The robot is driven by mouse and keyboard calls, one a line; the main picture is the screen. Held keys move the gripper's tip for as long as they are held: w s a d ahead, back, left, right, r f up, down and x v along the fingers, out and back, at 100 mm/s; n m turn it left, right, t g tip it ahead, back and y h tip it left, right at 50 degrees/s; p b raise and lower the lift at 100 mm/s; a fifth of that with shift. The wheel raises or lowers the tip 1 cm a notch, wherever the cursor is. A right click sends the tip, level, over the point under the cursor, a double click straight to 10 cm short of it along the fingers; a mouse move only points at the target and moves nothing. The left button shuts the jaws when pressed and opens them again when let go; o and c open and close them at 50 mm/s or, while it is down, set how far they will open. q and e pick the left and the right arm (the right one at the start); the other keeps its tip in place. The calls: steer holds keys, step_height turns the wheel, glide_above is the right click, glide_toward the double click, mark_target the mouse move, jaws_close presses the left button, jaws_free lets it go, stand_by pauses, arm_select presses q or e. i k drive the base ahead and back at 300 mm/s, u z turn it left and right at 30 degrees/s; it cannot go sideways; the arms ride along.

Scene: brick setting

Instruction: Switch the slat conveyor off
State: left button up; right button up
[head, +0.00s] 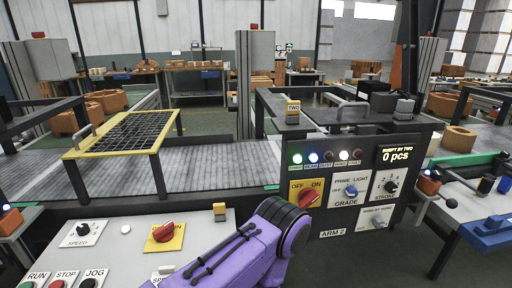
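The grey conveyor bed (207,165) runs across the left and middle, behind a sloping grey console (118,262). The console carries a red rotary switch (164,232) on a yellow plate, a black speed knob (83,229), and RUN (28,284), STOP (57,284) and JOG (88,283) buttons at the lower left. A black panel marked ARM 2 (333,233) has another red rotary switch (308,197) labelled OFF and ON. Which control serves the slat conveyor is not readable. A purple arm link of mine covers the bottom centre. No gripper fingers show.
The black panel also has a lamp row (326,157), a 0 pcs display (396,155), a grade knob (351,191) and a stroke knob (391,187). A yellow-framed grid (127,131) stands over the conveyor. A side table (470,212) with blue parts is at right.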

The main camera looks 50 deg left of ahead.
mark_target(165, 234)
steer(key=u, duration=3.55)
steer(key=k, duration=0.45)
steer(key=z, duration=1.15)
